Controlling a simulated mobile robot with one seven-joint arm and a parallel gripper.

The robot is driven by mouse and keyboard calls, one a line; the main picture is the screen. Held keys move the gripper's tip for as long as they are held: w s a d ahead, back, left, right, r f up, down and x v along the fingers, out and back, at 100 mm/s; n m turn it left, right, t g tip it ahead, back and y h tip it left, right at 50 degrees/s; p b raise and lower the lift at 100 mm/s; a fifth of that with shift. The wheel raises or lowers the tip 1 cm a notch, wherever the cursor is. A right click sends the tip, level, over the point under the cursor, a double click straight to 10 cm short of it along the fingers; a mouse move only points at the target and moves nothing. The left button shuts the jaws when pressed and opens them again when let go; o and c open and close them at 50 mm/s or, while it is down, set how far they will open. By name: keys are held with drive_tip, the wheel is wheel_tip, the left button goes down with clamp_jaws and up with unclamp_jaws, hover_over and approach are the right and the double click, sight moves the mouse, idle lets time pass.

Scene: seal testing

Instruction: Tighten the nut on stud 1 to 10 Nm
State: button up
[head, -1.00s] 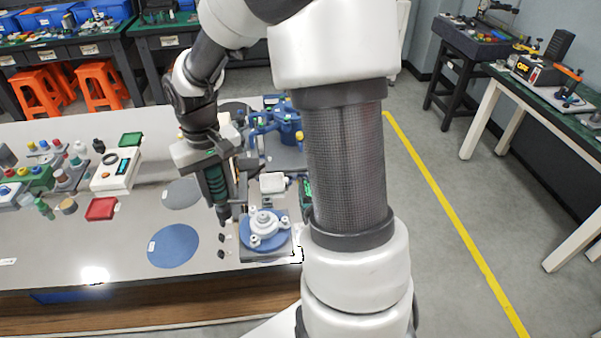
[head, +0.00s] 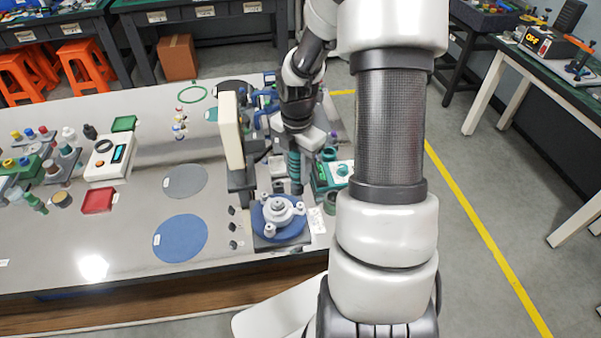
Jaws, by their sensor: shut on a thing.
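My gripper (head: 296,139) is shut on a driver-like tool with a ribbed dark green handle (head: 294,164). The tool hangs upright with its dark tip pointing down, over the back right side of a grey metal flange (head: 277,210). The flange has a raised centre and several lobes with studs or nuts around it. It lies on a blue round disc (head: 263,227) on a dark square base (head: 281,242). I cannot tell whether the tip touches a nut, nor which stud is number 1.
A tall cream-faced upright (head: 231,130) stands just left of the flange. A green device (head: 323,178) is close on the right. A blue disc (head: 180,238) and a grey disc (head: 185,181) lie flat on the table to the left. Small dark pieces (head: 232,228) lie beside the base.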

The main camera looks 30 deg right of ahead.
sight(301, 188)
drive_tip(key=shift+d+f+n, duration=0.4)
drive_tip(key=shift+f+n, duration=0.1)
drive_tip(key=shift+n, duration=0.3)
wheel_tip(301, 188, down, 5)
drive_tip(key=b, duration=0.4)
drive_tip(key=shift+r+b, duration=0.15)
drive_tip(key=shift+b, duration=0.25)
drive_tip(key=shift+d+r+p, duration=0.1)
drive_tip(key=shift+p, duration=0.2)
drive_tip(key=shift+f+b, duration=0.65)
drive_tip(key=shift+f, duration=0.4)
idle(0.8)
drive_tip(key=shift+f+p, duration=0.2)
drive_tip(key=shift+p, duration=0.1)
idle(1.3)
drive_tip(key=shift+r, duration=0.1)
drive_tip(key=shift+r+p, duration=2.4)
drive_tip(key=shift+r, duration=0.05)
